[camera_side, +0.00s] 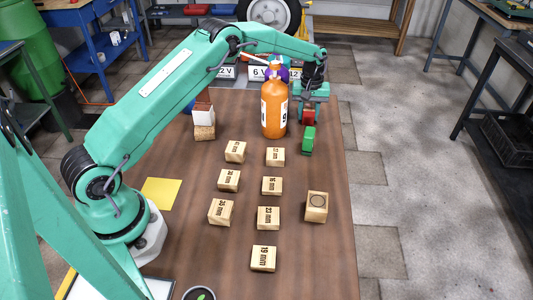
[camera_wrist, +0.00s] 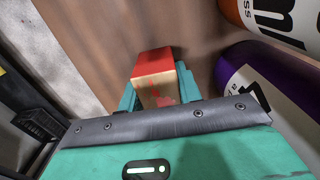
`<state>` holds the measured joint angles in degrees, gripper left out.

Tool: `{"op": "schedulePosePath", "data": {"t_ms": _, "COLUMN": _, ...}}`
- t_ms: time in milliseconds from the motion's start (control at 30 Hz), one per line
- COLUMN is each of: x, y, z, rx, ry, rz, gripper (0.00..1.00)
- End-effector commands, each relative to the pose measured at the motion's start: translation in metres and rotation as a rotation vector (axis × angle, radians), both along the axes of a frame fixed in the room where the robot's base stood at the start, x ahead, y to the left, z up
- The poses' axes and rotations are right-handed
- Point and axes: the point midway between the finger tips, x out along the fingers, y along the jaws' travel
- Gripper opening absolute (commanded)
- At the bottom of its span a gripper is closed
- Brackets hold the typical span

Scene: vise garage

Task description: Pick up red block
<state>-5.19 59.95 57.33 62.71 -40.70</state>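The red block (camera_wrist: 153,62) has a red face and a bare wood face in the wrist view. My gripper (camera_wrist: 158,92) has its teal fingers against both sides of it, with no gap showing. My gripper (camera_side: 310,112) is pointed down at the table's far right part in the side view. The red block (camera_side: 309,117) shows small and partly hidden between the fingers there. Whether it touches the table is unclear.
An orange bottle (camera_side: 274,107) stands close on the left, with a purple bottle (camera_side: 278,73) behind. Several labelled wooden blocks (camera_side: 272,186) lie nearer. The table's right edge is close to my gripper.

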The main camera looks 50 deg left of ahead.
Motion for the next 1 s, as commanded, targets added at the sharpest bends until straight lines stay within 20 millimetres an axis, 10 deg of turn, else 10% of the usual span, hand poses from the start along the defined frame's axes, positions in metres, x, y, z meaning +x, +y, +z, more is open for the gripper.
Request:
{"op": "schedulePosePath", "data": {"t_ms": 767, "x": 0.001, "y": 0.000, "z": 0.045, "rx": 0.000, "ry": -0.004, "rz": 0.000, "gripper": 0.11}}
{"op": "schedulePosePath", "data": {"t_ms": 1000, "x": -0.015, "y": -0.034, "z": 0.064, "rx": 0.001, "ry": -0.002, "rz": -0.003, "gripper": 0.11}}
